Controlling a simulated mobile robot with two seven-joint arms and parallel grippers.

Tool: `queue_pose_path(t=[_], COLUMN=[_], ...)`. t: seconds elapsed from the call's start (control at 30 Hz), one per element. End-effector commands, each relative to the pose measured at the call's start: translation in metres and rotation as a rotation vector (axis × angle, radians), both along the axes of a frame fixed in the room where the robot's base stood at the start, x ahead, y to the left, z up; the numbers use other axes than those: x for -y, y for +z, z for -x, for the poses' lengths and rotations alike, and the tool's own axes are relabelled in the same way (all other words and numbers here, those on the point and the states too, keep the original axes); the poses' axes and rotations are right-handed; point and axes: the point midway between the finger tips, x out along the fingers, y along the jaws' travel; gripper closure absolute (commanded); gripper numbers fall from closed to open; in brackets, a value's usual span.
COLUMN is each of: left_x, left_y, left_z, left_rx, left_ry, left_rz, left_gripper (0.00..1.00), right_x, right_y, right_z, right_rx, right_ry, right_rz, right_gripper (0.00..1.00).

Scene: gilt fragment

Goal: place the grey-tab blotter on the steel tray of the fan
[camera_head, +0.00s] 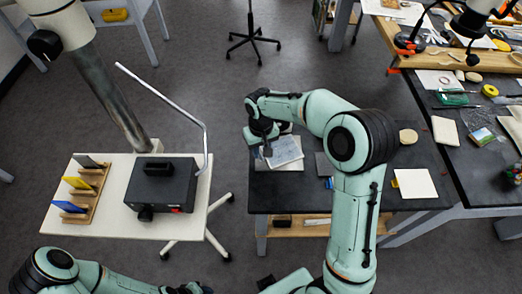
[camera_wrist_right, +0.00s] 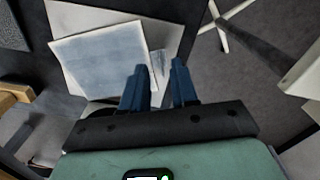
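A grey board (camera_head: 86,161), which looks like the grey-tab blotter, stands in a wooden rack (camera_head: 88,203) on the white cart at left, beside yellow and blue ones. My right gripper (camera_head: 264,148) is low over the left end of the dark table, at a pale blue-grey sheet (camera_head: 286,151). In the right wrist view its blue fingers (camera_wrist_right: 160,82) are apart, with a small pale strip (camera_wrist_right: 158,64) beyond the gap and the sheet (camera_wrist_right: 100,65) to their left. My left gripper (camera_head: 192,289) is at the bottom edge, mostly cut off. I cannot clearly make out the fan or its steel tray.
A black box with a handle (camera_head: 160,184) sits on the white cart (camera_head: 110,234). A bent metal rod (camera_head: 165,95) rises beside it. The dark table (camera_head: 290,197) holds a dark grey square (camera_head: 324,164) and a cream sheet (camera_head: 415,184). A floor gap separates cart and table.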

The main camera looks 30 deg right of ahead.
Motion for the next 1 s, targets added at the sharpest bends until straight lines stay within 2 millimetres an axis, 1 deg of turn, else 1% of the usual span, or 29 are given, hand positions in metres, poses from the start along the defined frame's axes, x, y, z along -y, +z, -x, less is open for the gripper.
queue_pose_path(t=[0.03,0.3,0.4,0.5,0.67,1.0], left_x=[0.0,0.0,0.0,0.0,0.0,0.0], left_y=[0.001,0.009,0.012,0.013,0.014,0.014], left_z=[-0.001,-0.008,-0.01,-0.011,-0.012,-0.012], left_rx=[0.001,0.009,0.011,0.013,0.013,0.013], left_ry=[0.0,0.0,0.0,0.0,0.0,0.0], left_rz=[0.0,0.0,0.0,0.0,0.0,0.0], left_gripper=[0.57,0.57,0.57,0.57,0.57,0.57], right_x=[0.0,-0.001,-0.001,-0.001,-0.001,-0.001], right_y=[0.011,0.071,0.088,0.1,0.108,0.108], right_z=[-0.001,-0.001,-0.001,-0.001,0.0,0.0], right_rx=[0.006,0.007,0.005,0.004,0.002,0.001], right_ry=[0.0,0.0,0.001,0.001,0.001,0.001], right_rz=[0.0,-0.001,-0.001,-0.001,-0.001,-0.001], right_gripper=[0.72,0.72,0.72,0.72,0.72,0.72])
